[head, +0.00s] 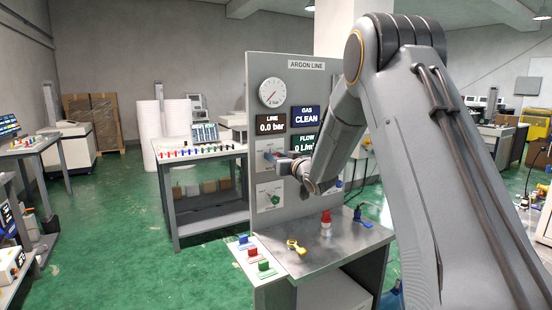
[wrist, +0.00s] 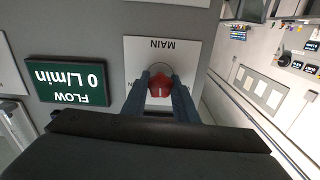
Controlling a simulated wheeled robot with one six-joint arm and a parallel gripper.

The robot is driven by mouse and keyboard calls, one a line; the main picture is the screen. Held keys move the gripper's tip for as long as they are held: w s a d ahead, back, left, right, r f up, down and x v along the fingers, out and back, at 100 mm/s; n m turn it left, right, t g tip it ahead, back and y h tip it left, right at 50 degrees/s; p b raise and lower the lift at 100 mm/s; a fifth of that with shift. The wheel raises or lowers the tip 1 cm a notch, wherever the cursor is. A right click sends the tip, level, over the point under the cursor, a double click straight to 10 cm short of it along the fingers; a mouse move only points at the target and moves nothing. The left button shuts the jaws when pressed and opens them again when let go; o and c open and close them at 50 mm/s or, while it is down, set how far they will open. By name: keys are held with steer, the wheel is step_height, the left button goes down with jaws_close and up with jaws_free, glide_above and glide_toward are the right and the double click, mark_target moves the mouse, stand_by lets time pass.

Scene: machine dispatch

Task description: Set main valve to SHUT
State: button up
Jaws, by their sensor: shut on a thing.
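The main valve is a red knob (wrist: 160,84) on a white plate (wrist: 192,50) marked MAIN, which appears upside down in the wrist view. A short pale mark on the knob runs about vertical in that view. My gripper (wrist: 160,88) has its two blue-grey fingers on either side of the knob and is shut on it. Any position words beside the knob are not readable.
The FLOW display (wrist: 67,82) reads 0 L/min, and the LINE display (head: 271,122) reads 0.0 bar. A green knob (head: 275,198) sits lower on the panel. A metal bench (head: 290,262) below holds a yellow object (head: 296,247) and a red-topped object (head: 326,220).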

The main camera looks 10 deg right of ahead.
steer(key=shift+m, duration=0.5)
steer(key=o, duration=1.1)
steer(key=shift+c, duration=0.2)
steer(key=b+v, duration=0.2)
steer(key=v, duration=0.5)
steer(key=shift+s+d, duration=0.15)
steer(key=shift+s, duration=0.2)
